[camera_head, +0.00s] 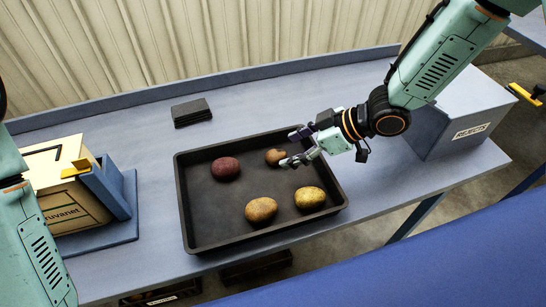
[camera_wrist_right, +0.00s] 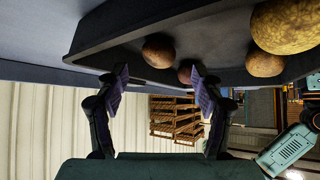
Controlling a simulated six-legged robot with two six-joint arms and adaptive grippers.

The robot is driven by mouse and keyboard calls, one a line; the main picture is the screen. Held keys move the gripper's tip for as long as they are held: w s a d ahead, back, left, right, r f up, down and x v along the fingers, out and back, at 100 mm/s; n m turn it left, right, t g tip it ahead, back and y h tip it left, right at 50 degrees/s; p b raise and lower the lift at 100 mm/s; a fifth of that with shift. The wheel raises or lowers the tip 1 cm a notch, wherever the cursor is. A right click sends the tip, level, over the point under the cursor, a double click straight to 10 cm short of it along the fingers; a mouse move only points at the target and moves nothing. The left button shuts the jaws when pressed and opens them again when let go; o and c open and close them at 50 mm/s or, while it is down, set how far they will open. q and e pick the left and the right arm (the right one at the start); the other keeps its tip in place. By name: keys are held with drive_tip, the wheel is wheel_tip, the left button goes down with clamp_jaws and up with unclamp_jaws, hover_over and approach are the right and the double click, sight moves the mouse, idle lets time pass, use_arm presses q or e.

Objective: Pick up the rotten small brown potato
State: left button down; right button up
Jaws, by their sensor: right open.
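The small brown potato (camera_head: 274,157) lies at the back of the black tray (camera_head: 217,236), right of its middle. My right gripper (camera_head: 294,148) is open just right of this potato, its fingers reaching in over the tray's back right part. In the right wrist view, which is upside down, the small brown potato (camera_wrist_right: 158,50) shows between and beyond the two open fingers (camera_wrist_right: 159,85), with nothing held. Whether the fingers touch it is hard to tell. My left arm enters at the left edge; its gripper is out of view.
A dark red potato (camera_head: 225,168) lies left of it, and two yellowish potatoes (camera_head: 261,209) (camera_head: 310,197) lie nearer the front. A grey REJECTS bin (camera_head: 460,118) stands right. A cream box (camera_head: 64,182) stands left, and a dark flat block (camera_head: 191,112) lies behind the tray.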

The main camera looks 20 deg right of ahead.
sight(282, 154)
drive_tip(key=shift+a+f, duration=0.35)
drive_tip(key=shift+f, duration=0.05)
drive_tip(key=x, duration=0.1)
drive_tip(key=b+x, duration=0.1)
drive_tip(key=shift+w+f, duration=0.2)
drive_tip(key=shift+f, duration=0.15)
drive_tip(key=shift+w+a+f, duration=0.25)
drive_tip(key=shift+w+a, duration=0.05)
drive_tip(key=shift+a, duration=0.05)
drive_tip(key=shift+s+r, duration=0.2)
drive_tip(key=shift+c, duration=0.4)
drive_tip(key=shift+w+f, duration=0.15)
drive_tip(key=shift+w, duration=0.05)
drive_tip(key=c, duration=0.6)
drive_tip(key=shift+s, duration=0.15)
drive_tip(key=c, duration=0.4)
drive_tip(key=shift+c, duration=0.8)
